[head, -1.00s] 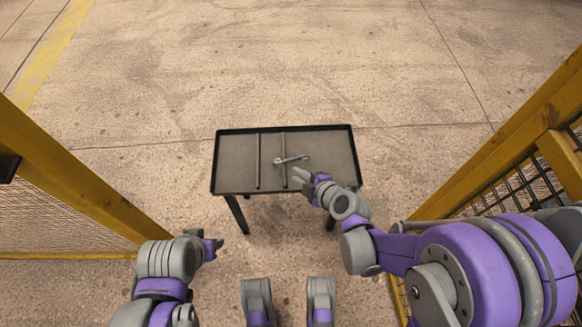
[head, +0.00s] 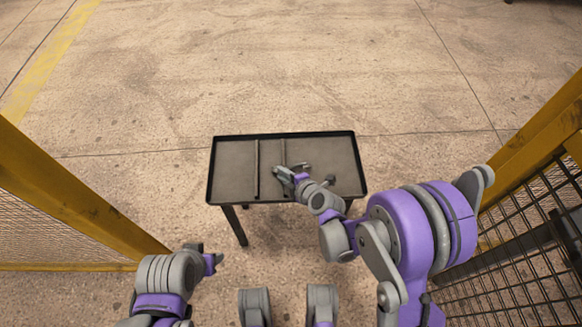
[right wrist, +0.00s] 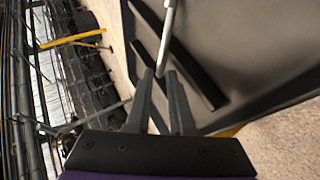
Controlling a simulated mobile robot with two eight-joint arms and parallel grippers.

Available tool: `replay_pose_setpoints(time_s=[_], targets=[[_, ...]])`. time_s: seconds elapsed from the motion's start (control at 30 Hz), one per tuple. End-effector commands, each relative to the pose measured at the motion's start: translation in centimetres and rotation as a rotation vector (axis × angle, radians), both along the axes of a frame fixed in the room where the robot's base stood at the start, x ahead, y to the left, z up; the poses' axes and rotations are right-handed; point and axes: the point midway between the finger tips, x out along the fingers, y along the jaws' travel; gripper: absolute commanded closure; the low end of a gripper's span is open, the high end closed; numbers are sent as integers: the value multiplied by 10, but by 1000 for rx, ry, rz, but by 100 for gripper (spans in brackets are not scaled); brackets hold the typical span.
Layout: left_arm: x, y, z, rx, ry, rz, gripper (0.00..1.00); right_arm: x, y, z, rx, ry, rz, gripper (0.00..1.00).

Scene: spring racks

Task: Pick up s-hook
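The s-hook (head: 302,167) is a grey metal piece on the black-rimmed tray table (head: 235,150), partly hidden by my right gripper. In the right wrist view the s-hook (right wrist: 167,38) shows as a bright rod, its near end between the fingertips or just beyond them. My right gripper (head: 281,175) is over the tray's middle, beside the right divider. In the right wrist view my right gripper (right wrist: 160,73) has its fingers apart, with a gap wider than the rod. My left gripper (head: 217,257) is off the table at lower left, and its fingers are too small to read.
Two thin dividers run front to back across the tray, the left one (head: 256,168) and the right one (head: 283,152). Yellow-framed mesh fences stand at left (head: 70,205) and right (head: 525,270). The tray's left section and the floor behind are clear.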

Motion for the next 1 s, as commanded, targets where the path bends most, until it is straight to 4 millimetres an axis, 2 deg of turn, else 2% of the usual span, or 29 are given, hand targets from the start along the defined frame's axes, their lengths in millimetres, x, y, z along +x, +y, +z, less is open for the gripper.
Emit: replay_pose_setpoints(time_s=[0.1, 0.33, 0.37, 0.47, 0.5, 1.0], targets=[[1, 0, -5, 0, 1, 0, 50, 12, 8, -10, 1, 1, 0, 79], [1, 0, -5, 0, 1, 0, 50, 15, 10, -10, 1, 0, -1, 79], [1, 0, -5, 0, 1, 0, 50, 15, 10, -10, 1, 0, -1, 81], [1, 0, -5, 0, 1, 0, 50, 15, 10, -10, 1, 0, -1, 99], [1, 0, -5, 0, 1, 0, 50, 15, 10, -10, 1, 0, -1, 100], [1, 0, -5, 0, 1, 0, 50, 14, 10, -10, 1, 0, -1, 100]])
